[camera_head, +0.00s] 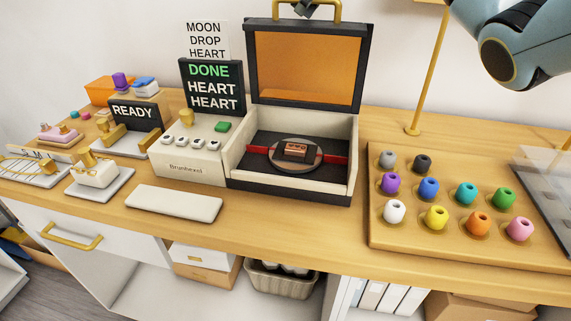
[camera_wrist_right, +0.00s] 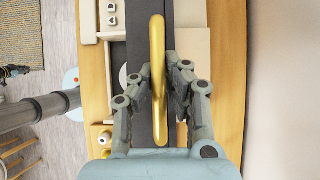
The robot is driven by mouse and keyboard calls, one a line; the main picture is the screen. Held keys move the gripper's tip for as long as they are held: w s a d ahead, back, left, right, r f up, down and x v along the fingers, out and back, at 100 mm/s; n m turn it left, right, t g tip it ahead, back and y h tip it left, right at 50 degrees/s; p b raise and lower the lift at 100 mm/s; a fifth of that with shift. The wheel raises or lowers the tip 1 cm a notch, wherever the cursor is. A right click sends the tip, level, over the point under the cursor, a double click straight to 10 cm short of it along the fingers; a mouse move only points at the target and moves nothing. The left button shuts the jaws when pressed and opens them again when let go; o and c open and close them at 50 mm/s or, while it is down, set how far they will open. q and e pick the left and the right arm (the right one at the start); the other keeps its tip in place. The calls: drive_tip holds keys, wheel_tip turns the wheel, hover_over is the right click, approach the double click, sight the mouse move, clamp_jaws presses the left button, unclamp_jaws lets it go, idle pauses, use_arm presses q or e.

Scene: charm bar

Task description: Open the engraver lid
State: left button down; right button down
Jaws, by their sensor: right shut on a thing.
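The engraver (camera_head: 290,196) is a cream and black box in the middle of the counter. Its lid (camera_head: 306,66), a dark frame with an orange window, stands raised and nearly upright at the back. Inside, a small copper-brown block (camera_head: 297,150) sits on a round grey plate (camera_head: 280,166) between red jaws. My right gripper (camera_head: 308,8) is at the gold handle (camera_head: 337,12) on the lid's top edge, mostly cut off above. In the wrist view my right gripper (camera_wrist_right: 160,92) is shut on this handle (camera_wrist_right: 157,40). My left gripper does not show.
A dark sign (camera_head: 212,87) reads DONE HEART HEART. A wooden tray (camera_head: 400,236) with several coloured beads lies to the right. A gold post (camera_head: 428,80) stands behind it. A blank white slab (camera_head: 174,203) lies in front, and stamping tools crowd the left.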

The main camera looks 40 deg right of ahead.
drive_tip(key=shift+w+d+r, duration=0.15)
drive_tip(key=shift+w+d, duration=0.5)
drive_tip(key=shift+d, duration=0.05)
drive_tip(key=shift+w+d+p, duration=0.45)
drive_tip(key=shift+w+d, duration=0.35)
drive_tip(key=shift+d, duration=0.15)
drive_tip(key=c, duration=1.4)
unclamp_jaws()
drive_tip(key=shift+s, duration=0.1)
drive_tip(key=shift+o, duration=0.2)
